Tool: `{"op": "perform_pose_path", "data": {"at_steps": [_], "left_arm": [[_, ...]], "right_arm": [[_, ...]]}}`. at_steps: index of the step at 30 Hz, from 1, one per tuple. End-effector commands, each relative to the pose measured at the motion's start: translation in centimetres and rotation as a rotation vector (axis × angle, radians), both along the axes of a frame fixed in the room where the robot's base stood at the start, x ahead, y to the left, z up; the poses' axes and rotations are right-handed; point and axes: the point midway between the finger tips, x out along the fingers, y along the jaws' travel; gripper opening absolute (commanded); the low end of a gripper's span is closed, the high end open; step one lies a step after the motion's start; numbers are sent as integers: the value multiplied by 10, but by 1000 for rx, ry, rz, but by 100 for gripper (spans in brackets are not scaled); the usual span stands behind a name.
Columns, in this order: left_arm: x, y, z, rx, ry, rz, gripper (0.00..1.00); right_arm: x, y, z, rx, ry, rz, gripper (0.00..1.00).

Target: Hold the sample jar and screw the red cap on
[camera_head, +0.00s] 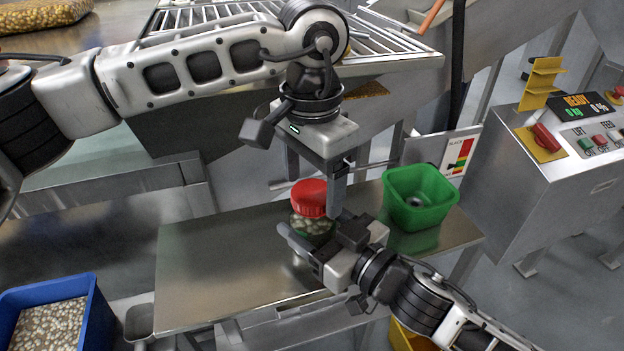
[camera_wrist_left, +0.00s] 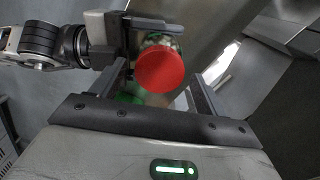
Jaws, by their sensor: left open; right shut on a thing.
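The sample jar (camera_head: 313,226), clear and filled with pale brown pieces, stands upright above the steel table (camera_head: 215,265) in the head view. The red cap (camera_head: 309,197) sits on top of it and looks level; I cannot tell how tightly it is threaded. My right gripper (camera_head: 316,238) is shut around the jar's body from the lower right. My left gripper (camera_head: 315,185) points down from above, open, with its fingers either side of the cap and no clear contact. In the left wrist view the red cap (camera_wrist_left: 160,69) shows between the two spread fingers, hiding most of the jar.
A green bin (camera_head: 420,210) stands on the table to the right of the jar. A blue crate (camera_head: 96,318) of pale pieces is at lower left. A control box (camera_head: 560,170) stands at the right. The table's left part is clear.

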Motion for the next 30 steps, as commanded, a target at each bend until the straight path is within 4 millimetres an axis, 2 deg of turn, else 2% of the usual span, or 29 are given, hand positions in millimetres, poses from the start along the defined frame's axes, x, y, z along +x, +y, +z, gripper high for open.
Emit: {"op": "perform_pose_path", "data": {"at_steps": [9,20,23,26,30], "left_arm": [[0,0,39,-1,-2,0,74],[0,0,41,-1,-1,14,74],[0,0,42,-1,0,90,74],[0,-1,43,-1,-1,252,74],[0,-1,46,-1,0,588,74]], "right_arm": [[0,0,0,-1,1,0,0],[0,0,0,-1,1,0,0],[0,0,0,0,0,0,0],[0,0,0,0,0,0,0],[0,0,0,0,0,0,0]]}}
